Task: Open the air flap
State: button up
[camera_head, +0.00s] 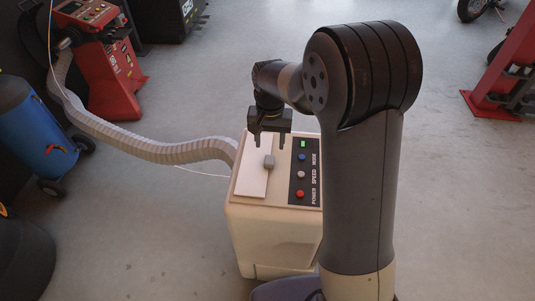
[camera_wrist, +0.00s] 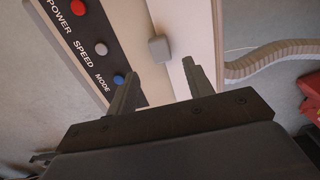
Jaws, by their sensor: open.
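The air flap (camera_head: 252,178) is a flat white panel on top of a cream box-shaped unit (camera_head: 262,240). A small grey knob (camera_head: 268,161) sits near the flap's right edge; the knob also shows in the wrist view (camera_wrist: 159,49). The flap looks flat on the top. My gripper (camera_head: 270,143) is open and empty above the far end of the unit's top. In the wrist view my gripper (camera_wrist: 158,78) has its two fingers apart, with the knob ahead of the gap between them and not touched. My arm hides part of the unit's right side.
A dark panel (camera_head: 304,177) with red, grey and blue buttons and a green light lies right of the flap. A ribbed grey hose (camera_head: 150,150) runs from the unit to a red machine (camera_head: 105,70). A blue tank (camera_head: 35,125) stands left.

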aim_at(270, 159)
notch_tip(270, 159, down, 7)
jog(key=shift+f, duration=0.15)
jog(key=shift+c, duration=0.4)
grip_shut()
dwell(0.3)
